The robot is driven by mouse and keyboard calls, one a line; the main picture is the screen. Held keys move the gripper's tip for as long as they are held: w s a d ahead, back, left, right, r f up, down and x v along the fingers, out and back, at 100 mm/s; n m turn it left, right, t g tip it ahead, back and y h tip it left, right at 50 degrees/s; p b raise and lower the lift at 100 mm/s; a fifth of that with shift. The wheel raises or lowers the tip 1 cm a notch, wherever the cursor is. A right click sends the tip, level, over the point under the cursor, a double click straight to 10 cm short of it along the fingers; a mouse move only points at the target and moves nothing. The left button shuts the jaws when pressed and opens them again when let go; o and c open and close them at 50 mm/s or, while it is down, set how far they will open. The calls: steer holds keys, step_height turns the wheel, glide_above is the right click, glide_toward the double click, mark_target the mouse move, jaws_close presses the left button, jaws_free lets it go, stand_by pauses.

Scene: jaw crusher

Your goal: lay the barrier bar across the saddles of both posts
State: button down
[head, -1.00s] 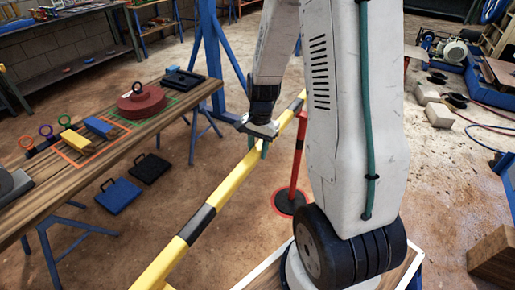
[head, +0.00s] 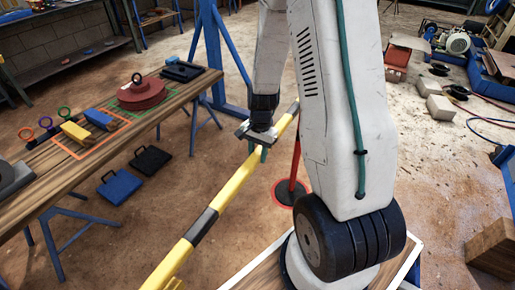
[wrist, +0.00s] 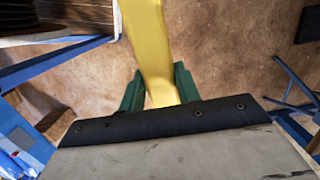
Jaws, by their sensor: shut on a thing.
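The barrier bar (head: 232,188) is a long yellow bar with black bands. It slants from the bottom left of the head view up to the right, above the floor. My gripper (head: 258,150) is shut on it toward its far end. In the wrist view the green fingers (wrist: 158,92) sit on both sides of the yellow bar (wrist: 147,45). A red post (head: 295,165) stands on a dark round base just right of the gripper. Its top is partly hidden by the bar and my arm, so I cannot tell whether they touch. I cannot make out the second post clearly.
A wooden bench (head: 30,207) on the left holds a dark red disc (head: 140,95) and several small items. Two flat cases, one blue (head: 120,186) and one black (head: 150,163), stand on the floor beside it. Loose blocks (head: 440,107) lie at the right. The floor between is mostly clear.

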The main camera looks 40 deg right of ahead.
steer(key=shift+f, duration=1.65)
steer(key=shift+f, duration=0.35)
steer(key=c, duration=0.9)
jaws_free()
steer(key=shift+r, duration=0.1)
steer(key=shift+w+d+r, duration=0.1)
steer(key=shift+d+r, duration=0.1)
steer(key=shift+r, duration=1.55)
steer(key=shift+w+d+r, duration=0.1)
steer(key=shift+d+r, duration=0.1)
steer(key=shift+r, duration=1.55)
steer(key=shift+w+d+r, duration=0.1)
steer(key=shift+d+r, duration=0.1)
steer(key=shift+r, duration=1.7)
